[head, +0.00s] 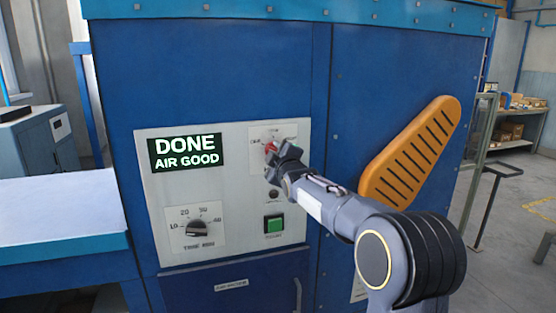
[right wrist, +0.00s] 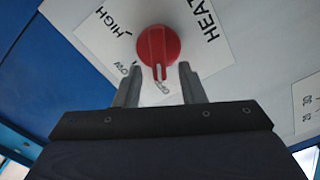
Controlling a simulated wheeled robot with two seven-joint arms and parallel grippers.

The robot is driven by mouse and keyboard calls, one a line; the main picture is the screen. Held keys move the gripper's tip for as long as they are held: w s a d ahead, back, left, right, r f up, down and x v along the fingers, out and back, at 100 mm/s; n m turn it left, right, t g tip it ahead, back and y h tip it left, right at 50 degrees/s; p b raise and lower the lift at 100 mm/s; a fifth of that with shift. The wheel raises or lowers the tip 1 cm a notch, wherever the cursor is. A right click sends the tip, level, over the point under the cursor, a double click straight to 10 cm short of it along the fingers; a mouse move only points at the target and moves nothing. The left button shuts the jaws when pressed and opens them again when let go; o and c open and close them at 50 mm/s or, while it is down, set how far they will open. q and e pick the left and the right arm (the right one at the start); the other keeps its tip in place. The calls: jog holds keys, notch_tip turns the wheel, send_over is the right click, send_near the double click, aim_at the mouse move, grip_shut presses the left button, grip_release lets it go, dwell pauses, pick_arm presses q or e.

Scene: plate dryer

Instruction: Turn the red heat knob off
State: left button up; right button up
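The red heat knob (head: 270,147) is at the upper right of the grey control panel (head: 240,240). In the right wrist view the knob (right wrist: 158,45) sits on a white plate marked HEAT, HIGH and LOW. In the head view my right gripper (head: 279,160) covers part of the knob. My left gripper is not in view.
The panel also has a green-lit display (head: 186,152) reading DONE AIR GOOD, a black time knob (head: 199,228) and a green button (head: 274,224). An orange slotted guard (head: 410,155) stands out to the right. A pale table (head: 60,215) is at left.

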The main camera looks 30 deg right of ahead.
jog(key=v, duration=0.7)
jog(key=shift+b, duration=0.35)
jog(key=s+a+f+m+g+y, duration=0.2)
jog(key=s+a+f, duration=0.4)
jog(key=s, duration=0.6)
jog(key=s+a+f+m+g+y, duration=0.3)
jog(key=s+a+f+m+g, duration=0.2)
jog(key=s+f, duration=0.5)
jog(key=s+a+f+m+g+y, duration=0.3)
jog(key=s+a+f, duration=0.4)
jog(key=s, duration=0.8)
jog(key=shift+a+f+m+g, duration=0.2)
jog(key=shift+f+m+g, duration=0.4)
jog(key=shift+f+g, duration=0.35)
